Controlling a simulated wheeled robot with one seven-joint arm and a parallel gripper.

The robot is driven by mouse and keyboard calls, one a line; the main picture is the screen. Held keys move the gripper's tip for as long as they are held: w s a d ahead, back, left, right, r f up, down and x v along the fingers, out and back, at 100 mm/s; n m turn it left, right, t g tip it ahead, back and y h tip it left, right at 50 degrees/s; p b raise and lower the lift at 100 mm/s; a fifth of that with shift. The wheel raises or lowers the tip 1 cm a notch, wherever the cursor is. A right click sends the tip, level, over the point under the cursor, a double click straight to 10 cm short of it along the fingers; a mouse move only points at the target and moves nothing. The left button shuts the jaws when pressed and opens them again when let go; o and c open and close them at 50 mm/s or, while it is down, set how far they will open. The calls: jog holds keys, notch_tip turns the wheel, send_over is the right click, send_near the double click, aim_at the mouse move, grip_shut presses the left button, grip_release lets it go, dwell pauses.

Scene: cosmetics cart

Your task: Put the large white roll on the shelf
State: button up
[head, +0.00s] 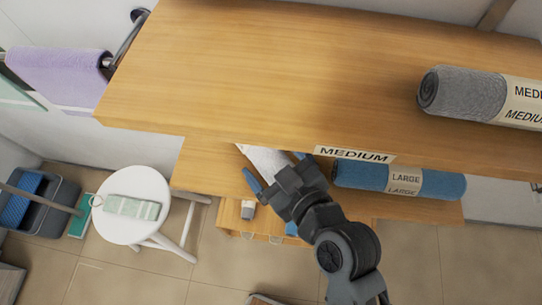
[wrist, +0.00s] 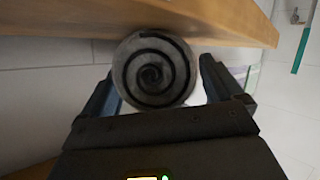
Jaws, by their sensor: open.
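The white roll (head: 262,159) lies at the lower shelf level (head: 205,165), mostly hidden by the upper shelf and my gripper. My gripper (head: 276,170) reaches in below the upper shelf's front edge, and its jaws are open. In the wrist view the roll's round spiral end (wrist: 153,70) sits between the two spread fingers (wrist: 157,88). Whether a finger touches it cannot be told. The upper shelf (head: 290,70) carries a MEDIUM label (head: 355,155) on its front edge.
A blue roll labelled LARGE (head: 360,176) lies on the lower shelf, right of my gripper. A grey MEDIUM roll (head: 470,92) lies on the upper shelf's right end; its left and middle are bare. A white stool (head: 120,228) stands at lower left.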

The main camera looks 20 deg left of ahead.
jog(key=b+v, duration=0.1)
jog(key=v, duration=1)
jog(key=shift+d+f, duration=0.1)
jog(key=shift+d, duration=0.15)
jog(key=s+d+f+m+t+h, duration=0.1)
jog(key=s+d+m+t+h, duration=0.2)
jog(key=d, duration=0.4)
jog(key=s+d+f+m+t+h, duration=0.1)
jog(key=s+d+m+h, duration=0.2)
jog(key=d, duration=0.4)
jog(key=s+d+r+m+t+h, duration=0.1)
jog(key=s+d+r+m+h, duration=0.1)
jog(key=s+d+r+m, duration=0.1)
jog(key=s+d+r+m+t+h, duration=0.1)
jog(key=s+d+r+m, duration=0.3)
jog(key=s, duration=0.4)
jog(key=shift+d+t+h, duration=0.3)
jog(key=shift+d+h, duration=0.15)
jog(key=shift+h, duration=0.45)
